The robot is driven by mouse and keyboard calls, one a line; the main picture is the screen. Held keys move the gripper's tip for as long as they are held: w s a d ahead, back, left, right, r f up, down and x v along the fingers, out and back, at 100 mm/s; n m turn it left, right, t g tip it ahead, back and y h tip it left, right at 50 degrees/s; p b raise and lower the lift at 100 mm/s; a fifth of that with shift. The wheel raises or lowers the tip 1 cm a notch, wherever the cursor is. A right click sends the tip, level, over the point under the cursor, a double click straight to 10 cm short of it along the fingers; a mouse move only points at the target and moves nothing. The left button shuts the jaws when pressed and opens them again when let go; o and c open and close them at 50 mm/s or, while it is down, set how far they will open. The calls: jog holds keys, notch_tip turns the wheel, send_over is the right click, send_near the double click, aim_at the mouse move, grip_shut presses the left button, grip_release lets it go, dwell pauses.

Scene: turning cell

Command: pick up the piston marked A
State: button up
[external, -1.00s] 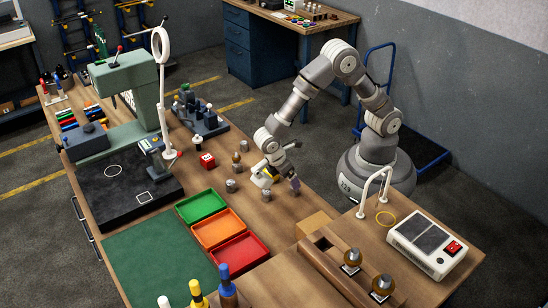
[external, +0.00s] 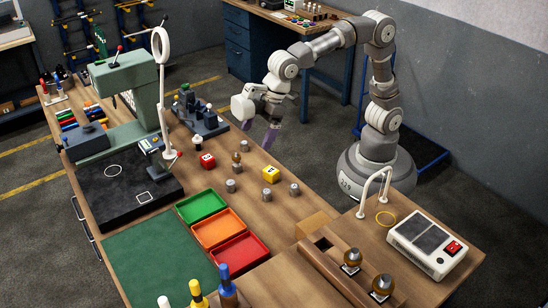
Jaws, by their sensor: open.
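Several small grey metal cylinders that look like pistons stand on the wooden bench: one on the left (external: 231,186), one in the middle (external: 266,194), one on the right (external: 294,189) and one farther back (external: 236,169), close to a brown knob-like piece (external: 236,157). No letter A is readable on any of them at this size. My gripper (external: 259,132) is open and empty, with purple fingertips pointing down. It is raised near the bench's far edge, behind the cylinders and apart from them.
A yellow marked block (external: 271,174) stands among the cylinders, and a red marked cube (external: 207,160) stands to their left. Green (external: 181,209), orange (external: 200,229) and red (external: 220,250) trays lie in front. A magnifier lamp (external: 163,92) rises at left.

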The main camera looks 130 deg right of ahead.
jog(key=s+a+r+t+b, duration=0.1)
jog(key=r+t+b, duration=0.1)
jog(key=r, duration=0.5)
jog(key=s+a+r+t+b, duration=0.1)
jog(key=s+a+r+t, duration=0.1)
jog(key=r+t, duration=0.2)
notch_tip(320, 180, up, 3)
jog(key=shift+a+r+b, duration=0.2)
jog(key=shift+b, duration=0.2)
jog(key=s+r+t+b, duration=0.1)
jog(key=s+r, duration=0.1)
jog(key=r, duration=0.2)
jog(key=s+a+r+t, duration=0.1)
jog(key=s+r+t, duration=0.1)
jog(key=s+r, duration=0.1)
jog(key=s+a+r+t+b, duration=0.1)
jog(key=s+r, duration=0.2)
jog(key=r, duration=0.2)
jog(key=shift+a+r+t+y+b, duration=0.25)
jog(key=shift+t+y+b, duration=0.05)
jog(key=shift+t+y, duration=0.1)
jog(key=c, duration=0.4)
jog(key=shift+s+r, duration=0.1)
jog(key=shift+r, duration=0.05)
jog(key=shift+c, duration=1)
